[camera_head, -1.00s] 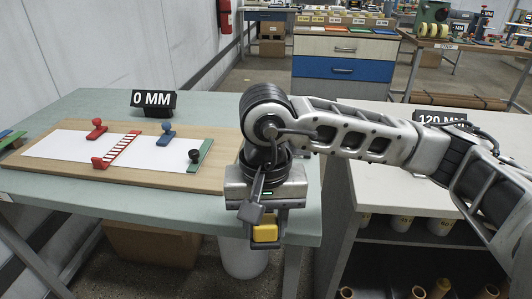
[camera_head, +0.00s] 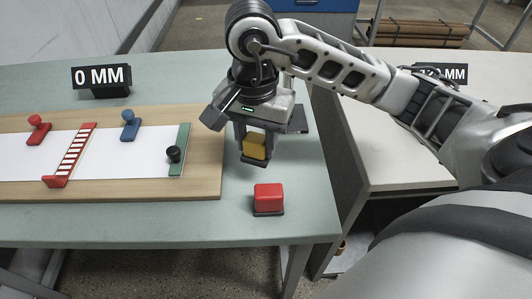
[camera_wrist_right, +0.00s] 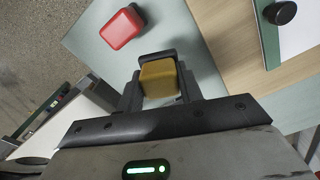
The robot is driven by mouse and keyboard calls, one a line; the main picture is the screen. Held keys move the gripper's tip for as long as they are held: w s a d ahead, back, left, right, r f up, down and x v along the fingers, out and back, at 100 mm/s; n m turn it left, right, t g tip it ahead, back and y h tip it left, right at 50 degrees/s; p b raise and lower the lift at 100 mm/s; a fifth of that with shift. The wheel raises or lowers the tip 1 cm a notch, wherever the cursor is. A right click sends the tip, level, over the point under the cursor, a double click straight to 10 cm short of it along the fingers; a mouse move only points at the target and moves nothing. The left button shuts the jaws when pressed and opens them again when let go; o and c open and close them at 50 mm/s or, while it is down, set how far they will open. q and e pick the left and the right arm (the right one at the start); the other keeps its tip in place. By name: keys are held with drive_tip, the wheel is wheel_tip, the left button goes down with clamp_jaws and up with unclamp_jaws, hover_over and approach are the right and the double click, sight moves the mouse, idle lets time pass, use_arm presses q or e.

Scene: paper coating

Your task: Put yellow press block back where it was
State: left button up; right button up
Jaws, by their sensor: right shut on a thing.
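The yellow press block (camera_head: 255,147) is held between the fingers of my right gripper (camera_head: 253,150), above the green table just right of the wooden board. It also shows in the right wrist view (camera_wrist_right: 159,78), between the two dark fingers (camera_wrist_right: 160,85). The block appears clear of the tabletop, though its exact height is hard to tell. A red block (camera_head: 268,197) with a dark base stands on the table, nearer the front edge; it shows in the right wrist view (camera_wrist_right: 121,28) too. My left gripper is in no view.
The wooden board (camera_head: 207,165) carries white paper (camera_head: 110,150), a red striped piece (camera_head: 72,155), a green strip with a black knob (camera_head: 174,154), and red and blue knobs. A "0 MM" sign (camera_head: 101,78) stands behind it. A pale table (camera_head: 400,140) is at the right, across a gap.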

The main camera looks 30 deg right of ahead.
drive_tip(key=d+f, duration=0.1)
drive_tip(key=w+d+f, duration=0.1)
drive_tip(key=f, duration=0.1)
drive_tip(key=shift+d+f, duration=0.2)
drive_tip(key=shift+d, duration=0.15)
drive_tip(key=f, duration=0.1)
drive_tip(key=f+p, duration=0.1)
drive_tip(key=f, duration=0.1)
drive_tip(key=shift+w+d, duration=0.1)
drive_tip(key=shift+d, duration=0.1)
drive_tip(key=shift+f, duration=0.25)
drive_tip(key=shift+f+b, duration=0.25)
drive_tip(key=shift+b, duration=0.05)
drive_tip(key=o, duration=1)
drive_tip(key=shift+r, duration=0.1)
drive_tip(key=shift+c, duration=0.2)
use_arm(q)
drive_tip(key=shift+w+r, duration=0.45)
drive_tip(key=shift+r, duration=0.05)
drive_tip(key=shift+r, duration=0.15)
use_arm(e)
drive_tip(key=shift+r, duration=0.1)
drive_tip(key=shift+r+p, duration=0.25)
drive_tip(key=shift+p, duration=0.15)
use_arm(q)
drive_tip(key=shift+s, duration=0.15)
use_arm(e)
wheel_tip(320, 180, up, 12)
drive_tip(key=shift+f, duration=0.15)
